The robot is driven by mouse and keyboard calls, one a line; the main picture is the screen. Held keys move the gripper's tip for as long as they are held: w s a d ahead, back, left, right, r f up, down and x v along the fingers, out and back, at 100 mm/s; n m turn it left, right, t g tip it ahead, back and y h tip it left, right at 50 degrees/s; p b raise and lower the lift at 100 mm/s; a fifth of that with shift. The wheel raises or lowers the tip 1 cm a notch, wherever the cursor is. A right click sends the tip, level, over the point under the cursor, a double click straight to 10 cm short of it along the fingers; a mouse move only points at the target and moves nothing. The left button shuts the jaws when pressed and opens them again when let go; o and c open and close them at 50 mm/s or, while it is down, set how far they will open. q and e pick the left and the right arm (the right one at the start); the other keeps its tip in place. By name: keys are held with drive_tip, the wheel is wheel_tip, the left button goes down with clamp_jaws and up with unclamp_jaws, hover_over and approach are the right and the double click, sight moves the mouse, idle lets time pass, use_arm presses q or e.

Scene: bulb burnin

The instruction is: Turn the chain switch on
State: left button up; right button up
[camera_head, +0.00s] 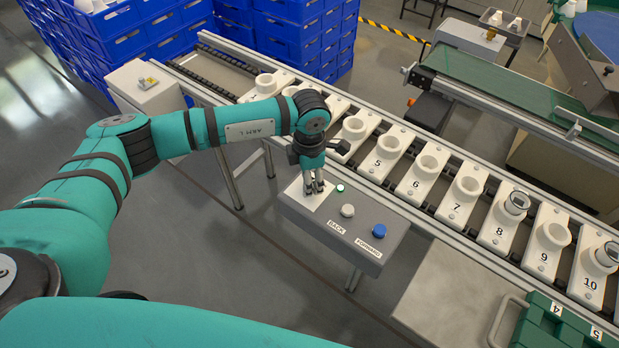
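A grey control panel (318,222) stands in front of the chain conveyor. A white plate (303,197) lies at its left end, with a small green indicator (340,187) beside it. My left gripper (314,190) points down over the white plate, its fingers close together at or just above the surface. The gripper hides whatever is on the plate under it, so the chain switch itself cannot be made out. I cannot tell whether the fingers touch or grip anything. My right gripper is out of view.
A white button (347,211) labelled BACK and a blue button (379,231) labelled FORWARD are on the panel. Numbered white holders (430,172) line the conveyor behind; 8 and 10 hold bulb-like parts. A green crate (545,325) is at lower right, blue crates (290,30) behind.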

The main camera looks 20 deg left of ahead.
use_arm(q)
drive_tip(key=shift+s+d+r, duration=0.15)
drive_tip(key=shift+s+d, duration=0.05)
drive_tip(key=shift+d, duration=0.05)
drive_tip(key=shift+r, duration=0.4)
wheel_tip(320, 180, up, 11)
drive_tip(key=shift+w+a, duration=0.15)
drive_tip(key=shift+a, duration=0.05)
drive_tip(key=shift+f, duration=0.1)
